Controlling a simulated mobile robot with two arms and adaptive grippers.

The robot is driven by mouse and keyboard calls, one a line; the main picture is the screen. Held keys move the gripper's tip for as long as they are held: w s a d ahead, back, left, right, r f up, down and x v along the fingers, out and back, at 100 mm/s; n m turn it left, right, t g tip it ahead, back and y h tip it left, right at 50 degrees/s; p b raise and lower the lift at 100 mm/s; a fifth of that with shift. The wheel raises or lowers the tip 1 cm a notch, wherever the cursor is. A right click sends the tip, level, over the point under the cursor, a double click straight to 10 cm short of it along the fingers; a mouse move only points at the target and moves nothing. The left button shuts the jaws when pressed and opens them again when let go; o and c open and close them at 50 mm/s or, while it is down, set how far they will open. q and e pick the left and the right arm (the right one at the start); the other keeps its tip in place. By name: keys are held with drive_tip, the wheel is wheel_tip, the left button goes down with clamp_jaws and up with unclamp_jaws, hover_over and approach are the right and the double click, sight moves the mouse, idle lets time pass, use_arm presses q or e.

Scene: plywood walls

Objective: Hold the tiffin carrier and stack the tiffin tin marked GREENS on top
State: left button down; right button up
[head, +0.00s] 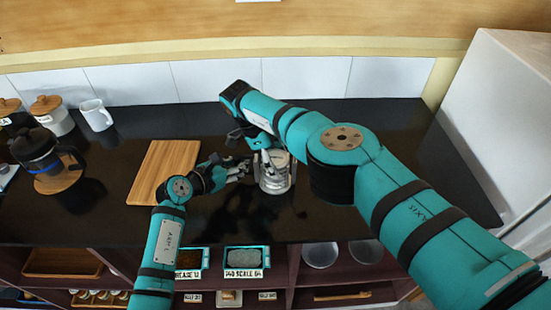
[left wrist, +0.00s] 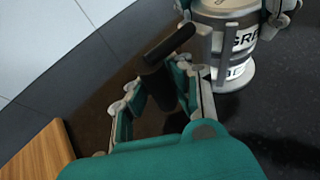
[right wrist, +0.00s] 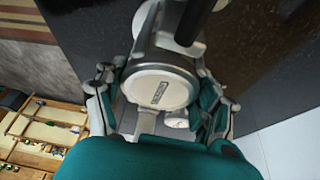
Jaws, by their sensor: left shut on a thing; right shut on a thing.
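The tiffin carrier (head: 276,187) stands upright on the dark counter, its metal frame around a light tin. My left gripper (head: 243,170) is shut on the carrier's dark handle (left wrist: 168,45), just left of the tins. The tiffin tin marked GREENS (left wrist: 243,38) shows part of its label in the left wrist view, directly above a lower tin in the carrier. My right gripper (right wrist: 160,90) is shut around the GREENS tin, whose round lid with a small plate (right wrist: 158,92) faces the right wrist camera. Whether the GREENS tin rests fully on the tin below is unclear.
A wooden board (head: 166,170) lies left of the carrier. A coffee press (head: 40,155), a white pitcher (head: 96,115) and a lidded jar (head: 52,115) stand at far left. Labelled trays (head: 247,259) sit on the shelf below. The counter's front middle is clear.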

drive_tip(key=o, duration=1.5)
drive_tip(key=shift+r, duration=5.05)
use_arm(q)
drive_tip(key=c, duration=1.2)
unclamp_jaws()
drive_tip(key=shift+o, duration=0.2)
